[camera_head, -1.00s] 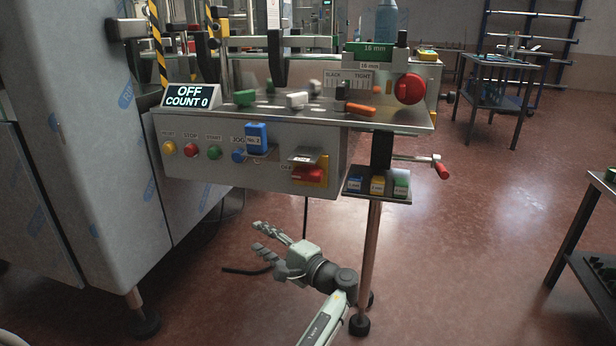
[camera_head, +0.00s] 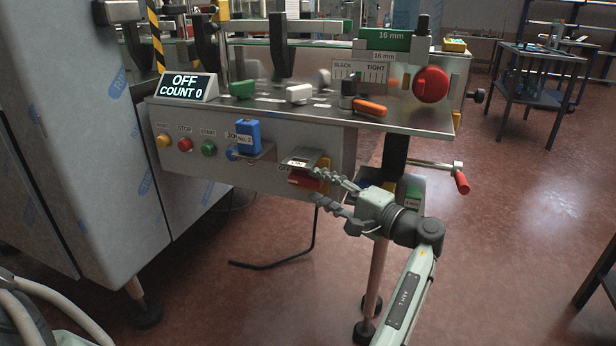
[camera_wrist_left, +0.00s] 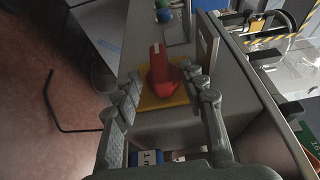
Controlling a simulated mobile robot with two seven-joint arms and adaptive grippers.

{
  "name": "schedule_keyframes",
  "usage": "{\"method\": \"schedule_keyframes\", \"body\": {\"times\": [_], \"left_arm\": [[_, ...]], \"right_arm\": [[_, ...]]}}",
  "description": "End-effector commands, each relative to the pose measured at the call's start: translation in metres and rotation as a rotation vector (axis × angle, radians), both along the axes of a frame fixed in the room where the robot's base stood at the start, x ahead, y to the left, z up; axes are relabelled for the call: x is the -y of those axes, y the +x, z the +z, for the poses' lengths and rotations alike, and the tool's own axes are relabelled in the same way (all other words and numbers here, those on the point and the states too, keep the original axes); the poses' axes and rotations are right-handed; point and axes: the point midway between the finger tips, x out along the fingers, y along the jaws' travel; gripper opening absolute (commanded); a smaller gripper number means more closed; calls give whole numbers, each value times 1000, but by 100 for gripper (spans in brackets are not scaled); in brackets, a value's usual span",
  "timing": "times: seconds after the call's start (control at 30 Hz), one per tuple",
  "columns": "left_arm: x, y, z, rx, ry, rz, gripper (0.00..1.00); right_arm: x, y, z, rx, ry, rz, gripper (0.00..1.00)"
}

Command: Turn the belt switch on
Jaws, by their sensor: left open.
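The belt switch (camera_head: 302,180) is a red rotary knob on a yellow plate on the front of the grey control panel. The wrist view shows this red knob (camera_wrist_left: 158,72) with a pale mark on it. My left gripper (camera_head: 319,186) is open in front of the switch, its fingers pointing at the panel. In the wrist view my left gripper (camera_wrist_left: 161,80) has one finger on each side of the knob; I cannot tell whether either touches it. A display (camera_head: 187,86) reads OFF, COUNT 0. My right gripper is not in view.
A small labelled metal flap (camera_head: 303,159) juts out just above the switch. A blue block marked No. 2 (camera_head: 248,136) and several round buttons (camera_head: 208,149) are to its left. A red-handled crank (camera_head: 461,182) sticks out at the right.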

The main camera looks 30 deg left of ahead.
Motion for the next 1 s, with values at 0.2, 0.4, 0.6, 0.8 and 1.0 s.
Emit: {"method": "schedule_keyframes", "body": {"times": [0.2,0.4,0.6,0.8,1.0], "left_arm": [[-34,6,2,0,2,1,41],[-47,8,0,0,0,-1,41],[-48,8,0,0,0,-2,41],[-48,8,0,0,1,-2,23],[-48,8,0,-1,1,-2,0]], "right_arm": [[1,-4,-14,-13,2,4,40],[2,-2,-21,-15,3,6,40],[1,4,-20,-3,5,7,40],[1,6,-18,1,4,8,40],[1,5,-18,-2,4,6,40]]}}
